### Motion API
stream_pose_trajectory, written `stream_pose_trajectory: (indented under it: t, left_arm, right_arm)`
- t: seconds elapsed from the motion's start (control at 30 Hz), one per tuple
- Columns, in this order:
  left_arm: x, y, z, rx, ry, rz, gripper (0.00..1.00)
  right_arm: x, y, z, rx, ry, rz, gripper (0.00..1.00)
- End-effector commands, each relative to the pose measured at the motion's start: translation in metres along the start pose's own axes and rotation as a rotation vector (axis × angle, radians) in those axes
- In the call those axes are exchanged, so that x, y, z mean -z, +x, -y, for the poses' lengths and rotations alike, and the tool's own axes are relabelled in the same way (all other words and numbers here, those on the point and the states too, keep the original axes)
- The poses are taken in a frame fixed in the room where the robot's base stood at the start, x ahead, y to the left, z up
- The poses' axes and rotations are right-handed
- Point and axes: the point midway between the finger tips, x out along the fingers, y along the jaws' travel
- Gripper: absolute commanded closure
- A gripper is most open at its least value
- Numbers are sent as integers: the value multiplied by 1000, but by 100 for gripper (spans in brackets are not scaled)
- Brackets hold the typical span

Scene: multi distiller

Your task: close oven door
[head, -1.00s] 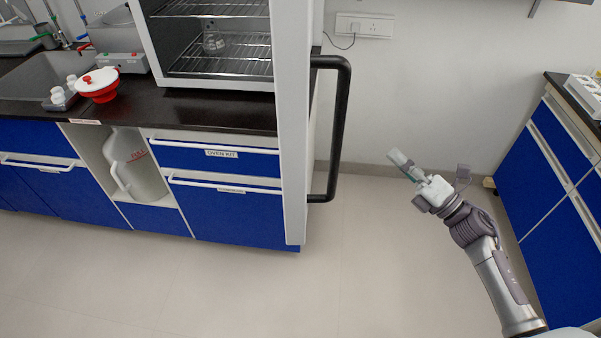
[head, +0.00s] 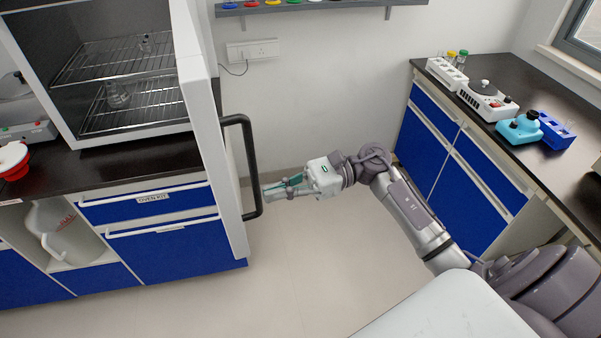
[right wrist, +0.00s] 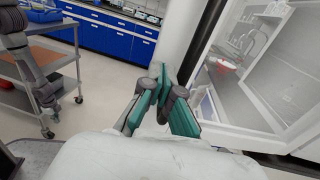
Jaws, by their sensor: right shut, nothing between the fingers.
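The oven (head: 128,142) stands on the dark counter at the left of the head view, its chamber open to view. Its white door (head: 207,130) stands open and is seen nearly edge-on. A black bar handle (head: 248,165) is on the door's right side. My right gripper (head: 267,191) is shut and empty, its fingertips close to the lower part of the handle; I cannot tell whether they touch. In the right wrist view its green fingers (right wrist: 166,78) meet in front of a white upright panel. My left gripper (right wrist: 50,98) shows small at the left there, its jaws unclear.
Glassware (head: 118,96) sits on the oven's wire racks. Blue drawers (head: 165,248) lie below the counter. A second bench (head: 500,120) with several lab devices stands at the right. The floor between the benches is clear.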

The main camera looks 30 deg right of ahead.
Motion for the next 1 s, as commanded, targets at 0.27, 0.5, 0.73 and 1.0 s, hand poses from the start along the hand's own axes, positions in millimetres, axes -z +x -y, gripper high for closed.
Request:
stream_pose_trajectory:
  t: [0.27, 0.5, 0.73, 1.0]
  left_arm:
    - [3, -27, 0, 0, 0, 0, 100]
    - [3, -29, 0, 0, 0, 0, 100]
    - [3, -28, 0, 0, 0, 0, 100]
    - [3, -25, 0, 0, 0, -1, 100]
  right_arm:
    - [-3, 41, 0, 1, 3, 2, 100]
    - [0, 49, 0, 2, 1, 0, 100]
    - [0, 48, 0, 2, 2, 0, 100]
    - [1, 70, -1, -8, 2, 2, 100]
